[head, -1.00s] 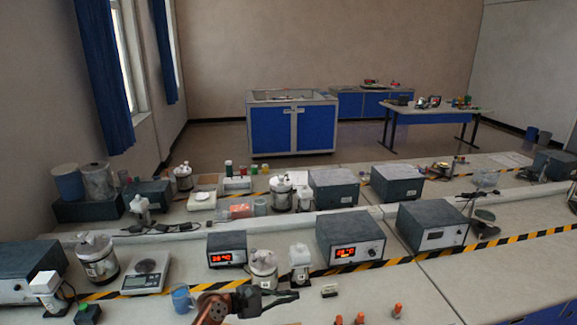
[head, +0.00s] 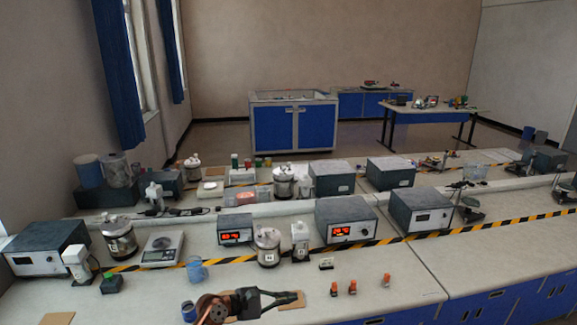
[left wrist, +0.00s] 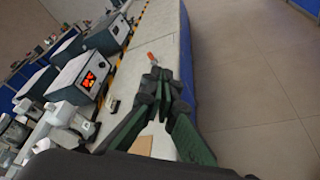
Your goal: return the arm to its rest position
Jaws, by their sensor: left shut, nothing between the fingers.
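My left gripper (head: 292,297) is at the bottom of the head view, over the front part of the near bench (head: 400,290). Its dark fingers come together at the tips, with nothing between them. The copper-coloured joint (head: 212,309) behind it is part of my left arm. In the left wrist view my left gripper (left wrist: 156,78) shows with its green-sided fingers shut, above the bench edge. My right gripper is in neither view.
Orange-topped items (head: 352,286), a blue mug (head: 197,270), a small beige block (head: 326,263) and meters (head: 346,221) stand around the gripper. A brown patch (head: 291,300) lies beside the fingertips. Open floor (left wrist: 255,90) lies beyond the bench edge.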

